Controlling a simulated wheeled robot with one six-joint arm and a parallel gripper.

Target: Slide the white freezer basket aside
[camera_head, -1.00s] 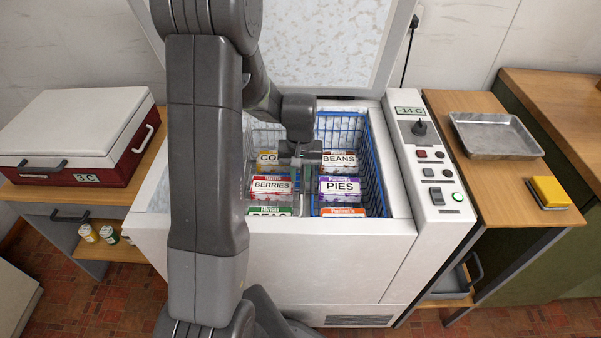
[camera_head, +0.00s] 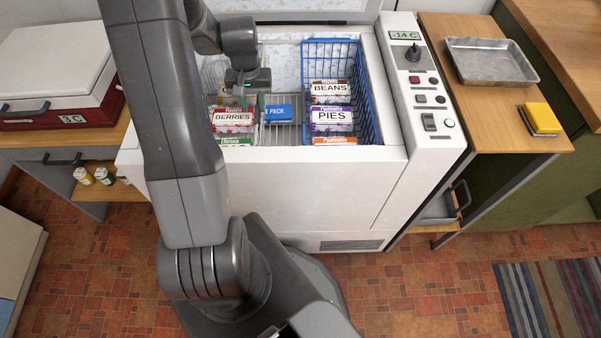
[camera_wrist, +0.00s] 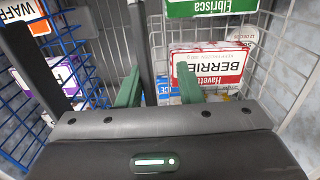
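The white freezer basket (camera_head: 208,80) is in the left part of the open chest freezer, partly hidden by my arm. It holds a BERRIES box (camera_head: 233,118) and other packs. My gripper (camera_head: 247,88) is over the basket's right side. In the wrist view, my green fingertips (camera_wrist: 160,86) are apart, with the basket's upright grey edge (camera_wrist: 147,40) between them. A gap shows beside that edge, so the fingers look open around it. The BERRIES box also shows upside down in the wrist view (camera_wrist: 208,66).
A blue basket (camera_head: 369,95) with BEANS and PIES boxes stands at the freezer's right. The control panel (camera_head: 418,80) is right of the opening. A metal tray (camera_head: 490,62) and yellow sponge (camera_head: 541,117) are beyond.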

